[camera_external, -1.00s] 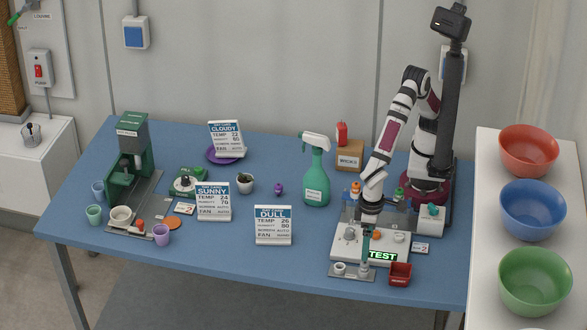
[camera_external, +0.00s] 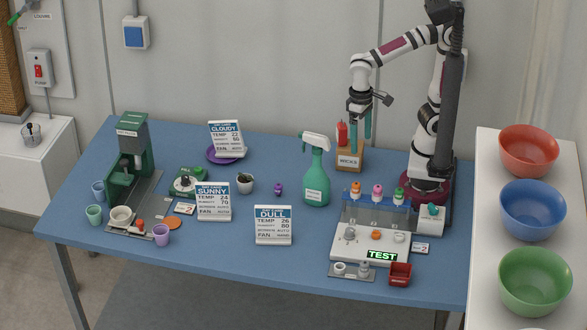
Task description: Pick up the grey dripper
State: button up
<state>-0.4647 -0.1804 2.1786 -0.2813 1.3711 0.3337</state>
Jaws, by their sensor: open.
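My gripper (camera_external: 360,144) has two long teal fingers pointing down, apart and with nothing seen between them. It is raised over the back of the blue table, in front of the wicks box as pictured. A small grey piece (camera_external: 364,269) stands on the grey plate at the table's front right, beside a white cup (camera_external: 340,267). Another small grey piece (camera_external: 350,232) sits on the white board, left of an orange one (camera_external: 376,235) and a pale one (camera_external: 399,237). I cannot tell for certain which is the grey dripper. My gripper is far from all of them.
A rack (camera_external: 370,213) holds bottles with orange, pink and green tops behind the white board. A lit TEST sign (camera_external: 382,256) and a red bin (camera_external: 400,274) are at the front. A green spray bottle (camera_external: 316,180) stands left of the wicks box (camera_external: 349,160).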

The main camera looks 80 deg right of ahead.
jog(key=s+d+f+m, duration=0.2)
jog(key=s+d+f, duration=0.1)
jog(key=s+d, duration=0.4)
jog(key=shift+s+d+y, duration=0.3)
jog(key=shift+d+y, duration=0.1)
jog(key=shift+d, duration=0.75)
jog(key=c, duration=0.5)
